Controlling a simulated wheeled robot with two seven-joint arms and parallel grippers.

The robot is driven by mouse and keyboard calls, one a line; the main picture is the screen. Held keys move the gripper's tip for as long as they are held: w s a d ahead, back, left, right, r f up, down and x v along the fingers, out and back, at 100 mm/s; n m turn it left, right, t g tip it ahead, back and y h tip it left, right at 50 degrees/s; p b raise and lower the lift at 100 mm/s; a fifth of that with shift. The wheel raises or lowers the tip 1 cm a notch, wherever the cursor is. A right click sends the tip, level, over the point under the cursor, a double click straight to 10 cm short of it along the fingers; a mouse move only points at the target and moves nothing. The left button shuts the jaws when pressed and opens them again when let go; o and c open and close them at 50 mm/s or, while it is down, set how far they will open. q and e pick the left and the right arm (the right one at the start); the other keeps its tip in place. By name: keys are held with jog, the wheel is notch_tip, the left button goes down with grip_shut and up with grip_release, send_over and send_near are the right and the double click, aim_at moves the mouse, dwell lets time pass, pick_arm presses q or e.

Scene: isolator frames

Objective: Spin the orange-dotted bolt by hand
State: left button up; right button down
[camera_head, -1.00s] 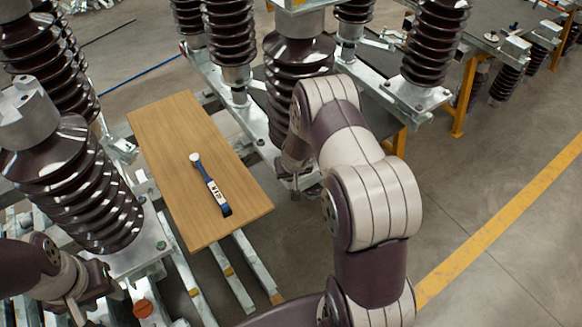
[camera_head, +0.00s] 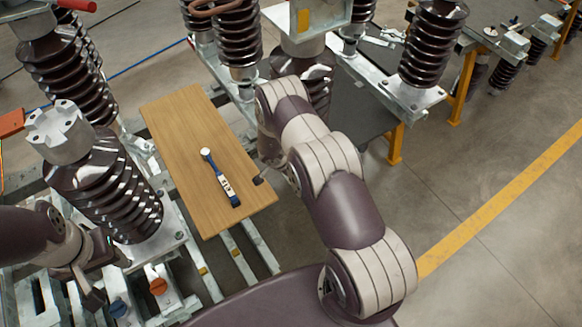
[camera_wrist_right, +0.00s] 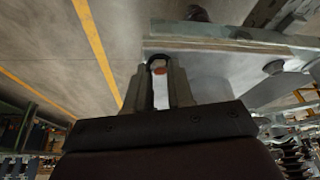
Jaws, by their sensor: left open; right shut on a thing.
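My left gripper (camera_head: 108,279) is open and empty at the lower left, near an orange round cap (camera_head: 157,286) and a blue one (camera_head: 118,308).
A dark table (camera_head: 365,110) with yellow legs stands behind my right arm. The floor at the right is clear.

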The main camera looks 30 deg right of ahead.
jog(key=shift+w+f+m+g+b, duration=0.15)
jog(key=shift+m+g+b, duration=0.3)
jog(key=shift+m, duration=0.75)
jog(key=shift+w+m+g+b, duration=0.1)
jog(key=shift+m+g+b, duration=0.3)
jog(key=shift+m, duration=0.6)
jog(key=shift+r, duration=0.2)
jog(key=c, duration=1)
grip_release()
jog(key=b+v, duration=0.3)
jog(key=v, duration=0.9)
jog(key=shift+a+r, duration=0.25)
jog(key=shift+a, duration=0.05)
